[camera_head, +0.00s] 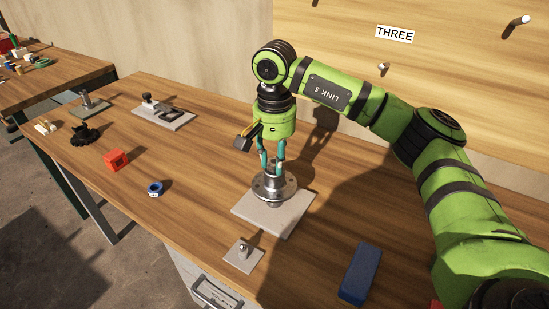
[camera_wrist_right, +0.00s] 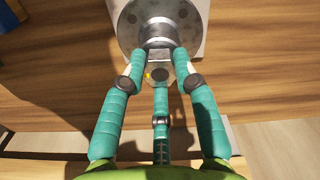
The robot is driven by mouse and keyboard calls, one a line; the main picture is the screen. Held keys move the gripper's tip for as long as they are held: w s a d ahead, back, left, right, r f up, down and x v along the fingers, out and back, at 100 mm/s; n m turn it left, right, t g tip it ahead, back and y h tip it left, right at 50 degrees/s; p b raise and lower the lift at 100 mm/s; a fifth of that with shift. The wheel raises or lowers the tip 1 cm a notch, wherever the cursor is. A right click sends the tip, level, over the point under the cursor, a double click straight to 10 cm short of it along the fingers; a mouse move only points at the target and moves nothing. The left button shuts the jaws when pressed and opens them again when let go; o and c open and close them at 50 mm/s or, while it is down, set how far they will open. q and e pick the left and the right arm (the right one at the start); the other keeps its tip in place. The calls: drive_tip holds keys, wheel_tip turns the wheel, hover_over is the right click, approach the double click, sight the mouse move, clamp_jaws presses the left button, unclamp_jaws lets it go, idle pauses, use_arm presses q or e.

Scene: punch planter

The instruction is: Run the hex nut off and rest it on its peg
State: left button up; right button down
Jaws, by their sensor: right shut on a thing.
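My right gripper (camera_head: 271,168) points down over a round metal flange (camera_head: 262,188) on a pale square plate (camera_head: 250,213). Its three teal fingers are shut on the grey hex nut (camera_wrist_right: 157,80), which has a small yellow mark in the right wrist view. The nut is at the top of the flange fitting; the fingers hide it in the head view, and I cannot tell how far it is threaded on. A small pale base with a short upright metal peg (camera_head: 243,249) stands in front and to the left of the flange plate. My left gripper is not in view.
A blue block (camera_head: 361,272) lies to the right of the peg base. A blue ring (camera_head: 155,188), a red cube (camera_head: 116,159) and a black part (camera_head: 84,135) lie to the left. A plate with a clamp (camera_head: 163,113) is farther back. The table between these is mostly clear.

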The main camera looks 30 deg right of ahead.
sight(274, 163)
drive_tip(key=shift+f+n, duration=0.1)
drive_tip(key=shift+n, duration=0.3)
drive_tip(key=shift+r+p, duration=1.45)
drive_tip(key=shift+r, duration=0.65)
